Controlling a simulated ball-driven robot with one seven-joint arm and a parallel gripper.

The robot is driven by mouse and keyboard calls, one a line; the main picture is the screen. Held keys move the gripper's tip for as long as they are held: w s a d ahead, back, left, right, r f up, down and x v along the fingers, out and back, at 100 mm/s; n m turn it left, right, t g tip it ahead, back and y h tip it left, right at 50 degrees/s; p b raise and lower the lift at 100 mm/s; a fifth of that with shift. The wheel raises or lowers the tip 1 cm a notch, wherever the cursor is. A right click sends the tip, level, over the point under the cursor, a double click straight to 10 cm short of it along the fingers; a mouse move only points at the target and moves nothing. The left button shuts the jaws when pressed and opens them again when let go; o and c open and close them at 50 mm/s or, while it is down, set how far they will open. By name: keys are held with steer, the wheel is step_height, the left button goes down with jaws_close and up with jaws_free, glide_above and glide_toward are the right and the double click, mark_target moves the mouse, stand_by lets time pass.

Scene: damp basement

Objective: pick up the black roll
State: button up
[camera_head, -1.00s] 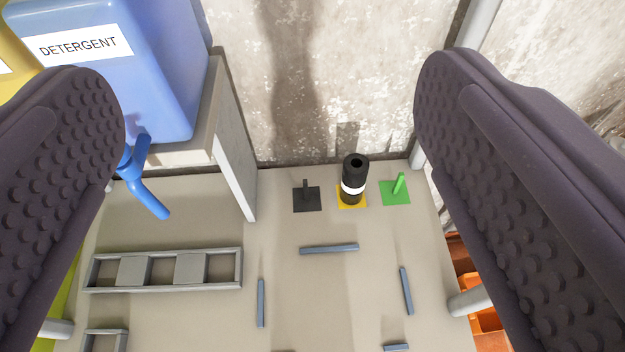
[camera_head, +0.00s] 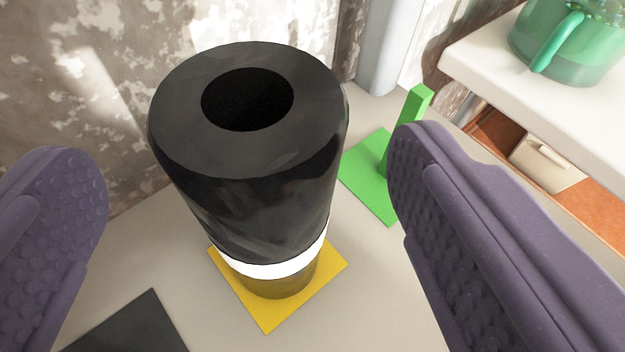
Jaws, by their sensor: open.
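The black roll (camera_head: 255,190) stands upright in the middle of the view. It has a round hole in its top and a white band (camera_head: 275,265) near its bottom. It stands on a yellow square (camera_head: 268,318) on the grey surface. My gripper (camera_head: 250,190) is open, with one purple studded finger at the left and one at the right. The roll shows between the fingers, with a visible gap on each side. I cannot tell how far ahead of the fingertips it is.
A green square with an upright green peg (camera_head: 408,120) is right of the roll, close to the right finger. A black square (camera_head: 130,328) lies at the lower left. A wall is behind. A white shelf (camera_head: 490,75) with a green jug (camera_head: 575,40) is at the upper right.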

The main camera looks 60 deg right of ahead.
mark_target(256, 116)
steer(key=b+x, duration=0.1)
steer(key=x, duration=0.4)
steer(key=shift+d+f+b, duration=0.1)
steer(key=shift+f+b, duration=0.1)
steer(key=shift+b, duration=0.15)
steer(key=shift+w+d, duration=0.25)
steer(key=shift+d, duration=0.1)
steer(key=shift+c, duration=0.2)
steer(key=c, duration=1.5)
steer(key=shift+c, duration=0.2)
